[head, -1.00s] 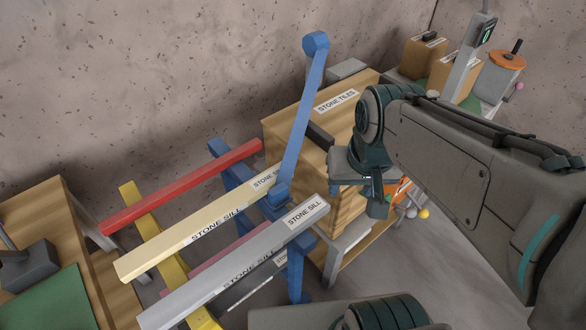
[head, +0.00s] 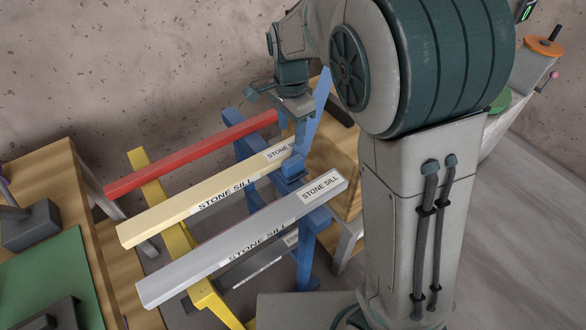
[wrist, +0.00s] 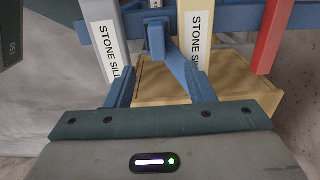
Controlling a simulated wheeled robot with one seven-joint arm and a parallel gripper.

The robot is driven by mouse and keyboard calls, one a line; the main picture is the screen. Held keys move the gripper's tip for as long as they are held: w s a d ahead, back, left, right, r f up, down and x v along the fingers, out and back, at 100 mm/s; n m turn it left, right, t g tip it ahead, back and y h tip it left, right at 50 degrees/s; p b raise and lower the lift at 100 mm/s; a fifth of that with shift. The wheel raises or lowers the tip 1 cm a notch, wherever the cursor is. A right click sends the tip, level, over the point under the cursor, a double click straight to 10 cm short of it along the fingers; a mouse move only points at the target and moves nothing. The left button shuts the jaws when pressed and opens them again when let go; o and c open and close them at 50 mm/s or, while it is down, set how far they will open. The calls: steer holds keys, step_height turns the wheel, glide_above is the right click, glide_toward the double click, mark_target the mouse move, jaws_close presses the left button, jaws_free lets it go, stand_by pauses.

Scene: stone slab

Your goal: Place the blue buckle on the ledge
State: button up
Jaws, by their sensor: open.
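No loose blue buckle can be made out for certain. A blue trestle (head: 307,245) carries several long sills, with a blue bar (head: 319,108) rising from it, partly hidden by my arm. In the head view my gripper (head: 300,122) points down beside this bar, above the far ends of the sills. In the wrist view my gripper (wrist: 158,82) is open, its two fingers apart. A slanted blue piece (wrist: 178,58) shows beyond and between the fingers; I cannot tell if it touches them. I cannot tell which surface is the ledge.
A red sill (head: 190,155), a cream sill (head: 165,222) and a grey sill (head: 175,283) lie across the blue trestle and a yellow trestle (head: 180,235). A wooden crate (head: 345,180) stands behind. A wooden bench (head: 35,180) with a green mat (head: 45,275) is at left.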

glide_above(293, 160)
step_height(293, 160, down, 6)
steer(key=shift+w+a+f, duration=0.1)
steer(key=shift+w+a, duration=0.05)
steer(key=shift+f, duration=2.95)
jaws_close()
